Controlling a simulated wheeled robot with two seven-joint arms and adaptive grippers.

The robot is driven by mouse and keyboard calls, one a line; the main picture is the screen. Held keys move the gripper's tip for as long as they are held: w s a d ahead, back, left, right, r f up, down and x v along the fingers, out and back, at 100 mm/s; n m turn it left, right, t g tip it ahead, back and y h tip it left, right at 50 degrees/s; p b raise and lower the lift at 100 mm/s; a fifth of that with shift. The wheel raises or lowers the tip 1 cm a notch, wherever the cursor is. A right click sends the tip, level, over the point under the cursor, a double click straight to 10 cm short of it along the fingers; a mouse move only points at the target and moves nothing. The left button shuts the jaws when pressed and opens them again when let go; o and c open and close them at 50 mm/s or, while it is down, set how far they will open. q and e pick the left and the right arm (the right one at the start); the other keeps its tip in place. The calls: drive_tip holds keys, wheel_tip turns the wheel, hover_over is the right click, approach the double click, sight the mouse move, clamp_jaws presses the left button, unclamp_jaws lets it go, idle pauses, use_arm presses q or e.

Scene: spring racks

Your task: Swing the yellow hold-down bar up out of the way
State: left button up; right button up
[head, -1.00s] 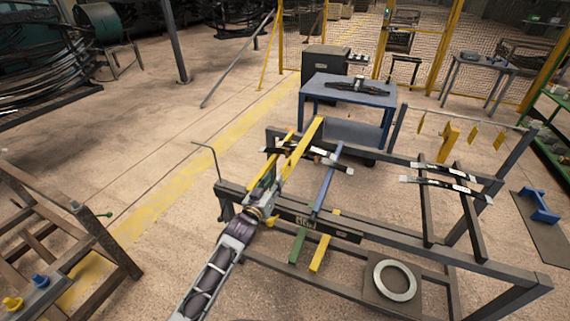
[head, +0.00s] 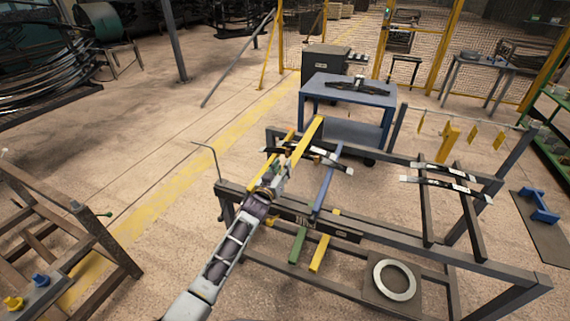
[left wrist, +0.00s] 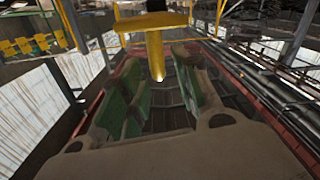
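The yellow hold-down bar (head: 304,143) slants over the rack in the head view, its far end raised. My left gripper (head: 281,172) is at the bar's near end and partly hides it. In the left wrist view, a yellow crosspiece (left wrist: 152,21) with a rounded yellow stem (left wrist: 156,55) is ahead of my left gripper (left wrist: 157,88). The two green-padded fingers are apart, and the stem shows between their tips in the picture. I see no contact with either finger. My right gripper is not in view.
The dark rack frame (head: 420,258) carries dark leaf springs (head: 440,187) with pale ends. A blue bar (head: 326,186) lies close to the right of the gripper. A thin bent rod (head: 208,149) stands at left. A blue table (head: 350,92) is behind.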

use_arm(q)
drive_tip(key=shift+x, duration=1.65)
clamp_jaws()
